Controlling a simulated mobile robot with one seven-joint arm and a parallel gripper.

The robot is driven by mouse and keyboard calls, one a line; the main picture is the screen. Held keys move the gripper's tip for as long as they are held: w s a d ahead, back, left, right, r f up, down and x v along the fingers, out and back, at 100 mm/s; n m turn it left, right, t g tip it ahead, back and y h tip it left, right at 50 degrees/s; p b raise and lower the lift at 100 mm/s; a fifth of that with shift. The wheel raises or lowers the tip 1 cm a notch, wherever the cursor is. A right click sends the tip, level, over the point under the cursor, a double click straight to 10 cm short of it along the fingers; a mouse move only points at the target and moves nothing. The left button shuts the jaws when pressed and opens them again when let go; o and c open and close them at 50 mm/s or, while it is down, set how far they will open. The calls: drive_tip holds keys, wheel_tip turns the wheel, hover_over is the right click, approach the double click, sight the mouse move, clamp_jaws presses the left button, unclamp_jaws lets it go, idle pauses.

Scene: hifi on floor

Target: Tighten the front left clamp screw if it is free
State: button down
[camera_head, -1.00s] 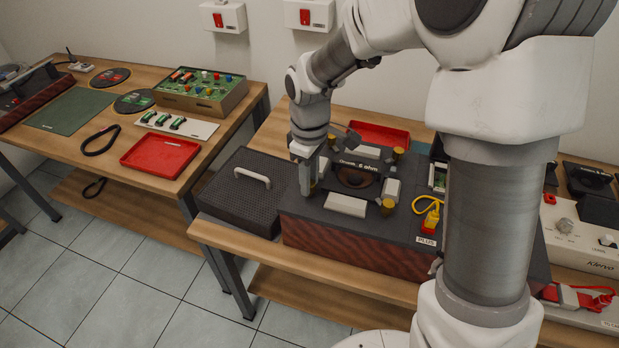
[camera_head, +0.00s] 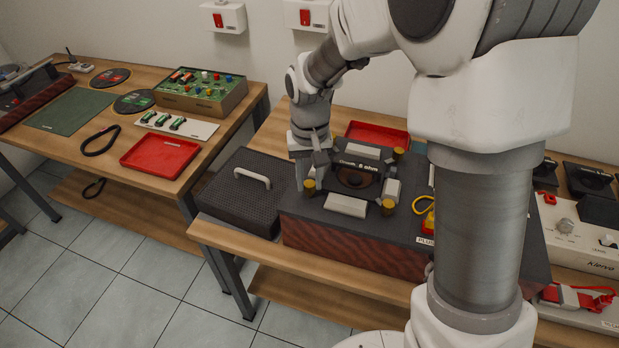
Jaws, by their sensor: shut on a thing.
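The front left clamp screw (camera_head: 309,187) has a brass-coloured knob. It stands at the near left corner of the speaker driver (camera_head: 358,178), on top of the dark speaker cabinet (camera_head: 408,232). My gripper (camera_head: 311,180) points down and is shut on this knob. Its fingers partly cover the knob, so whether the screw is seated or free cannot be seen. Another brass knob (camera_head: 388,207) stands at the front right and one more (camera_head: 398,153) at the back right. The back left corner is hidden behind my gripper. A light clamp bar (camera_head: 346,205) lies along the driver's front edge.
A dark grille panel with a pale handle (camera_head: 252,178) lies left of the cabinet. A red tray (camera_head: 378,134) is behind it. A yellow lead (camera_head: 421,206) lies on the cabinet's right, partly behind my arm. The left table holds another red tray (camera_head: 160,156).

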sight(310, 183)
drive_tip(key=m, duration=0.5)
idle(0.6)
drive_tip(key=c, duration=0.6)
unclamp_jaws()
drive_tip(key=shift+r, duration=0.1)
wheel_tip(310, 183, up, 17)
drive_tip(key=p, duration=0.2)
drive_tip(key=shift+r+p, duration=0.15)
drive_tip(key=shift+p, duration=0.2)
